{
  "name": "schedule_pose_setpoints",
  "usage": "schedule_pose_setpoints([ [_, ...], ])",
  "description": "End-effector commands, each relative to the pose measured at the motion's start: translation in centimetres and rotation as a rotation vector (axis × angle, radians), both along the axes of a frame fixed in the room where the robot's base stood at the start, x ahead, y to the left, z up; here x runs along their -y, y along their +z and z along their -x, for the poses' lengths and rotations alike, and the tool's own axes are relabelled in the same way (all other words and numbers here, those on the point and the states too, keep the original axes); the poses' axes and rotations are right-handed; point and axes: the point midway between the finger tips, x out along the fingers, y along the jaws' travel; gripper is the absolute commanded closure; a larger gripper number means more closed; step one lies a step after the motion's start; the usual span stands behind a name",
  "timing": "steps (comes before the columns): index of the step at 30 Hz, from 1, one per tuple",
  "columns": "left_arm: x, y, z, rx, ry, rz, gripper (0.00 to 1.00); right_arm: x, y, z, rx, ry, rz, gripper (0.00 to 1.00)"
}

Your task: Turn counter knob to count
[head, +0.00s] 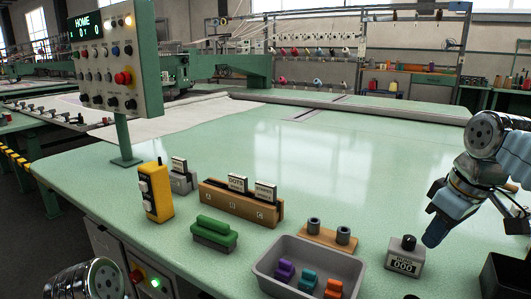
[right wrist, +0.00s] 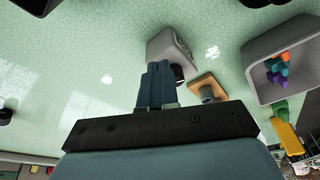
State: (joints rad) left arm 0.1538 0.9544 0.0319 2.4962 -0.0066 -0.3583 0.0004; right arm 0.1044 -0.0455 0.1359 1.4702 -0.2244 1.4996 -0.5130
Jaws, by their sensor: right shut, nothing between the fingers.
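The counter (head: 404,262) is a small grey box on the green table at the lower right of the head view. Its front display reads 000, with a label above it that is too small to read surely. A black knob (head: 408,242) sits on its top. My right gripper (head: 431,236) has its blue fingers shut and empty, with the tips just right of the knob; I cannot tell whether they touch. In the right wrist view the counter (right wrist: 166,45) is beyond the shut fingers (right wrist: 155,70), which partly hide the knob (right wrist: 178,73). My left gripper is out of view.
A grey tray (head: 262,279) with coloured pieces stands left of the counter, with a wooden peg block (head: 328,239) behind it. A card holder (head: 238,210), green brush (head: 214,231) and yellow remote (head: 156,196) stand further left. The table behind the counter is clear.

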Motion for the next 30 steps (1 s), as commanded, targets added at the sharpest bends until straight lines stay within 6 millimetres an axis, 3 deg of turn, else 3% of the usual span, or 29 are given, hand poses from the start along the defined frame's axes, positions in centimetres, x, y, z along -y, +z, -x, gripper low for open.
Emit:
schedule_pose_setpoints([
  [6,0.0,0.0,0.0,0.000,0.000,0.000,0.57,-0.1,3.1,-0.1,0.003,0.001,0.000,1.00],
  [12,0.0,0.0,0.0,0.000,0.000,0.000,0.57,0.0,4.9,0.0,0.000,-0.001,0.000,1.00],
  [21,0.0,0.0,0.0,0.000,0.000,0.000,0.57,0.0,5.1,0.1,-0.001,-0.001,0.000,1.00],
  [30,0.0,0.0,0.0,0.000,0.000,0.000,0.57,-2.0,5.7,0.6,-0.002,-0.001,0.001,1.00],
])
